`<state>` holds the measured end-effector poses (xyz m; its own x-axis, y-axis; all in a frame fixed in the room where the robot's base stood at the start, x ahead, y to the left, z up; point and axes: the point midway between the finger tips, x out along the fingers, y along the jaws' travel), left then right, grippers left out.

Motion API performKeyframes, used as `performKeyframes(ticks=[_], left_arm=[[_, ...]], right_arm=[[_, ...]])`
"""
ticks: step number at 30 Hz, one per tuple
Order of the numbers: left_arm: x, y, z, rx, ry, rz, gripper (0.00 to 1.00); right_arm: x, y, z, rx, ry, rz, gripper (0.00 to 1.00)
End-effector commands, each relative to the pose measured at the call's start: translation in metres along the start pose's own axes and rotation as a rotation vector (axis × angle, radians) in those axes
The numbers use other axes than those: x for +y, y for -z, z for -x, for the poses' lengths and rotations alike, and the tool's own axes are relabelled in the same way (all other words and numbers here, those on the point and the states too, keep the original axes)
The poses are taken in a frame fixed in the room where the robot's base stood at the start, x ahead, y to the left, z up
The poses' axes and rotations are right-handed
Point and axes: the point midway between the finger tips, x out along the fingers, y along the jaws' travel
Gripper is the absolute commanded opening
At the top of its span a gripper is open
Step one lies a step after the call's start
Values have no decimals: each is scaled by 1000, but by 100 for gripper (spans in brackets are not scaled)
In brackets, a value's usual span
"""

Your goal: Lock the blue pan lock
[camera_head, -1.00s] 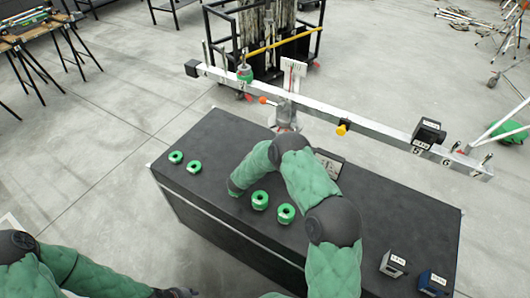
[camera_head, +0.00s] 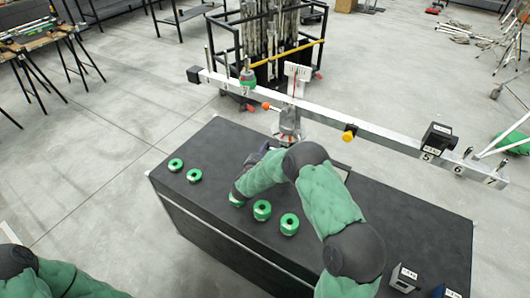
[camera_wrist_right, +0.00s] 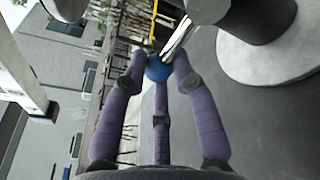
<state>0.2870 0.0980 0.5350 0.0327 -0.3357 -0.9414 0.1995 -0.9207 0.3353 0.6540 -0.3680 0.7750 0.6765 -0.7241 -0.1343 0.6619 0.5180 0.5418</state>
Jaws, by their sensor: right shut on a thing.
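The blue pan lock knob (camera_wrist_right: 158,68) shows as a small blue ball on a metal rod (camera_wrist_right: 178,38) in the right wrist view. My right gripper (camera_wrist_right: 159,66) has its purple fingers closed around it. In the head view my right arm hides most of the gripper and the blue knob. The white balance beam (camera_head: 385,141) rests on its stand (camera_head: 290,118) behind the arm, with an orange-red knob (camera_head: 267,106) and a yellow knob (camera_head: 349,133). My left gripper is out of view; only part of the left arm shows at bottom left.
The black table (camera_head: 215,148) carries several green rings (camera_head: 262,210) and a grey box (camera_head: 404,277) and a blue box (camera_head: 438,292) at its right end. A black block (camera_head: 440,136) and a green ring (camera_head: 247,76) sit on the beam. A black rack (camera_head: 260,50) stands behind.

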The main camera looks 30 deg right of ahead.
Motion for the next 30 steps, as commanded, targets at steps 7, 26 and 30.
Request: performKeyframes(ticks=[7,26,30], left_arm=[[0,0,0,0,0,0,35],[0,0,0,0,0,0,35],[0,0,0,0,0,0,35]], right_arm=[[2,-7,-2,-16,-5,-28,0],[1,-6,-2,-13,-4,-28,42],[1,-4,0,-10,-4,-27,42]])
